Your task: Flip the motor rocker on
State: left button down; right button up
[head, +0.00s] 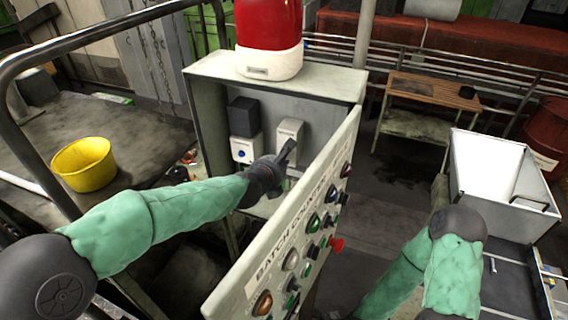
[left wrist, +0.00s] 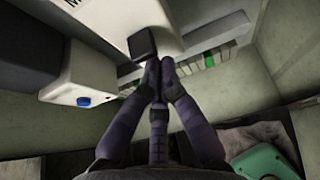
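An open grey electrical cabinet (head: 215,110) stands mid-frame in the head view. Inside it, a pale box (head: 290,130) sits right of a white box with a blue button (head: 241,154). In the left wrist view, the pale box (left wrist: 105,15) carries a dark rocker-like piece (left wrist: 142,43) on its lower edge; its position cannot be told. My left gripper (head: 288,150) reaches into the cabinet in front of the pale box. Its fingers (left wrist: 159,66) are together and empty, with the tips just below the dark piece; contact is unclear. My right gripper is out of view.
A door panel with several buttons (head: 295,240) stands open close to the right of my left gripper. A dark box (head: 243,116) and a row of green-marked terminals (left wrist: 210,60) are also inside the cabinet. A red-and-white lamp (head: 268,45) stands on top.

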pick_arm(q)
jog(key=shift+s+d+r, duration=0.1)
jog(key=shift+r, duration=0.35)
jog(key=shift+r+p, duration=0.65)
jog(key=shift+r, duration=0.05)
